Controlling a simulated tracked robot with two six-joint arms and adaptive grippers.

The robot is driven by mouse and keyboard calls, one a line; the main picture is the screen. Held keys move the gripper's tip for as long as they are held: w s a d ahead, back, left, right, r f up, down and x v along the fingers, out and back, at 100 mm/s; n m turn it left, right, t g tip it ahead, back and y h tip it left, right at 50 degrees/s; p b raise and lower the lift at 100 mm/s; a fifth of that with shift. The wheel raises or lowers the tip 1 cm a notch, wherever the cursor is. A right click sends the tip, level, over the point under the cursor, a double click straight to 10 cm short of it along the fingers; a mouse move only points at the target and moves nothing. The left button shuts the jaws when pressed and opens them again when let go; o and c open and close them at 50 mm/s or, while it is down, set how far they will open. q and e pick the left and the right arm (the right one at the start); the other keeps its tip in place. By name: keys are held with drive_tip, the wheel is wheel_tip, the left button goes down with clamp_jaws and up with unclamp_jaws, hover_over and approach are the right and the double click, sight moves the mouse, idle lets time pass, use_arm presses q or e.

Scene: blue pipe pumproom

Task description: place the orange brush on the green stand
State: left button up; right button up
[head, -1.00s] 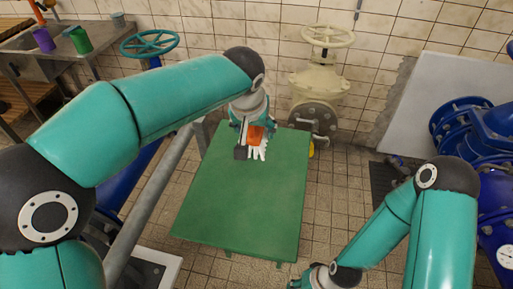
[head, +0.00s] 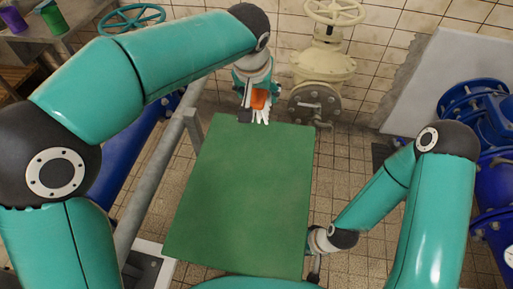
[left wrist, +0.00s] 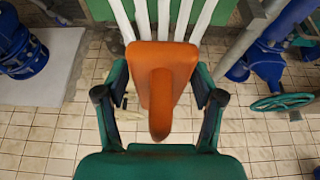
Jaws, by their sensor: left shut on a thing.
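The orange brush (head: 259,99) with white bristles is in my left gripper (head: 255,94), at the far edge of the green stand (head: 240,190) in the head view. In the left wrist view my left gripper (left wrist: 160,100) is shut on the brush's orange body (left wrist: 170,68), one finger on each side. The bristles point away from the gripper, toward a strip of the green stand (left wrist: 100,10) at the top. I cannot tell the brush's height relative to the stand top. My right gripper (head: 315,266) is beside the stand's right edge, partly hidden; its fingers are unclear.
The stand's visible top is bare. A cream valve (head: 322,65) stands behind it to the right. A grey rail (head: 155,185) and blue pipe (head: 130,185) run along its left. Blue pipework (head: 490,190) is at far right. A sink bench with cups is at upper left.

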use_arm(q)
drive_tip(key=shift+w+f, duration=0.15)
drive_tip(key=shift+f, duration=0.35)
hover_over(258, 146)
drive_tip(key=s, duration=0.2)
drive_tip(key=f, duration=1.5)
drive_tip(key=shift+w+a+f, duration=0.15)
drive_tip(key=shift+w+a, duration=0.05)
drive_tip(key=shift+w, duration=0.05)
wheel_tip(258, 146, down, 4)
drive_tip(key=shift+r+b, duration=0.25)
drive_tip(key=shift+b, duration=0.4)
drive_tip(key=shift+f+b, duration=0.25)
drive_tip(key=shift+b, duration=0.2)
drive_tip(key=o, duration=1.4)
drive_tip(key=shift+o, duration=0.2)
